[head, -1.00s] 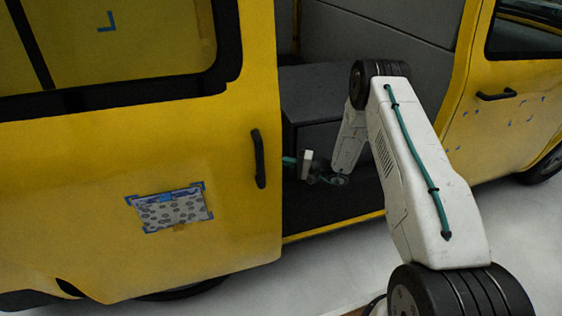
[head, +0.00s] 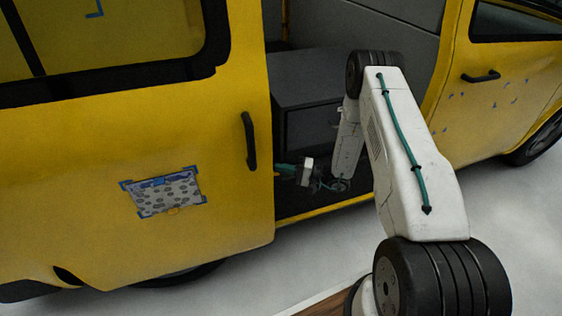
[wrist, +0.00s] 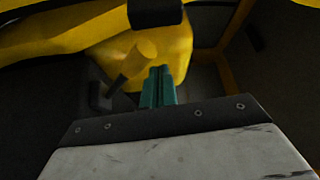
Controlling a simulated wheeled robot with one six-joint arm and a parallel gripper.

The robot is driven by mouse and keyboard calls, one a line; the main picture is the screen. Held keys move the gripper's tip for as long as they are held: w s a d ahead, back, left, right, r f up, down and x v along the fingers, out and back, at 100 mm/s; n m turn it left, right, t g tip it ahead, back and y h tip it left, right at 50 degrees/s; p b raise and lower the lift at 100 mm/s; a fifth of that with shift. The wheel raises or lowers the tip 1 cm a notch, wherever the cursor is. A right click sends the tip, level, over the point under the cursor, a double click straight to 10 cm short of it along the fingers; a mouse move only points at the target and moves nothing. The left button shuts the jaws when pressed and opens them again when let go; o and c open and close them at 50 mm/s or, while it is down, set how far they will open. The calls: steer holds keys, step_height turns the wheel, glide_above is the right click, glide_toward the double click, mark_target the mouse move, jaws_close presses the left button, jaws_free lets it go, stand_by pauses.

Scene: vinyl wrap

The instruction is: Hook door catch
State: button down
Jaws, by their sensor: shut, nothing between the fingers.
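The yellow sliding door (head: 110,135) stands open, with a black upright handle (head: 249,140) near its right edge. My gripper (head: 284,169) is in the doorway, just right of the door's edge and low down, with its teal fingers pointing left. In the wrist view, the shut, empty fingers (wrist: 158,82) point at a yellow rounded part (wrist: 145,50) and a dark grey lever-like piece (wrist: 105,95) just left of them. I cannot tell for certain which part is the catch, or whether the fingers touch anything.
A dark grey box (head: 308,105) stands inside the van behind my gripper. The yellow sill (head: 325,212) runs below it. A front door with a black handle (head: 481,76) is at the right. A patterned sample patch (head: 165,192) is taped to the sliding door. The pale floor (head: 505,220) is clear at right.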

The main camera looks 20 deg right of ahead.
steer(key=shift+s+a+f, duration=0.1)
steer(key=shift+s+f, duration=0.45)
steer(key=shift+f, duration=0.05)
steer(key=shift+s+a+f, duration=0.1)
steer(key=shift+s+f, duration=0.05)
steer(key=s+d+f, duration=0.3)
steer(key=d, duration=0.5)
steer(key=shift+s+d+f, duration=0.15)
steer(key=shift+d, duration=0.25)
